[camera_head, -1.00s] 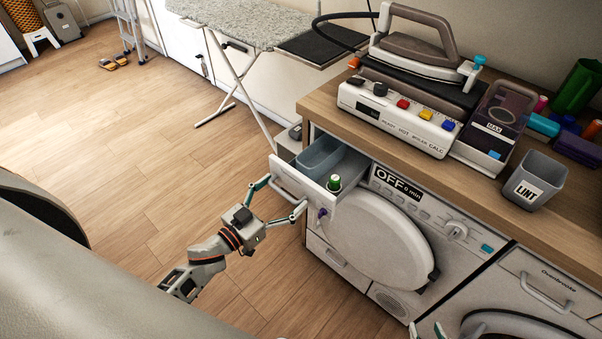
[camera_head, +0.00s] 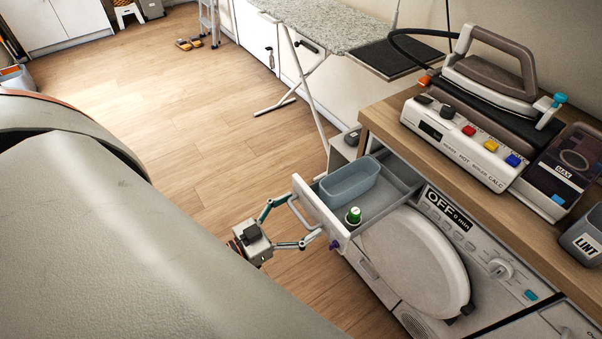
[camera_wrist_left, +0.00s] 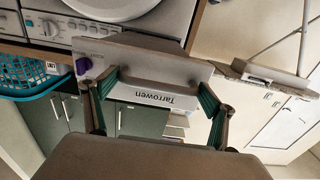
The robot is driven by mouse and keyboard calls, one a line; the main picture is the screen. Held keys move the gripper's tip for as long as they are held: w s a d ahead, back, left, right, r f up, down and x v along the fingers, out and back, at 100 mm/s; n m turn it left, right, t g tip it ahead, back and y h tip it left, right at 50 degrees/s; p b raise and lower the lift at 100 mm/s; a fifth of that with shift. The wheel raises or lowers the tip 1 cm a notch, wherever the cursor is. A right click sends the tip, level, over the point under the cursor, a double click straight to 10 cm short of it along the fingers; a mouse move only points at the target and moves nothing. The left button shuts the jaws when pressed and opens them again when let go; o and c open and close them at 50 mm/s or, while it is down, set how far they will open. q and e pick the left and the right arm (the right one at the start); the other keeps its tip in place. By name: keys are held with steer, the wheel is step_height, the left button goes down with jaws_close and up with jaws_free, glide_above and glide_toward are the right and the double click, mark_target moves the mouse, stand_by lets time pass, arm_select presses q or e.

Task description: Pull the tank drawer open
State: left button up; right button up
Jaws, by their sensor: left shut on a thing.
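The tank drawer (camera_head: 322,208) stands out from the top left of the white machine, with its grey inside showing. A blue-grey tank (camera_head: 352,181) sits in it, and a green-capped part (camera_head: 353,216) is near its front. My left gripper (camera_head: 306,219) is shut on the drawer's front handle (camera_head: 299,213), with one finger towards each end. In the left wrist view, the fingers (camera_wrist_left: 158,86) are at both ends of the handle bar (camera_wrist_left: 154,97), upside down with the lettering "Tarrowen". A purple knob (camera_wrist_left: 83,66) is beside it. My right gripper is not in view.
The machine's round door (camera_head: 415,262) is below and right of the drawer. The wooden counter (camera_head: 385,120) above carries a steam iron station (camera_head: 465,140) and a lint bin (camera_head: 585,240). An ironing board (camera_head: 335,30) stands behind. Floor (camera_head: 215,130) left of the drawer is clear.

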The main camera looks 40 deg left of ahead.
arm_select(q)
steer(key=shift+d, duration=0.1)
steer(key=o, duration=1.3)
steer(key=v, duration=1.2)
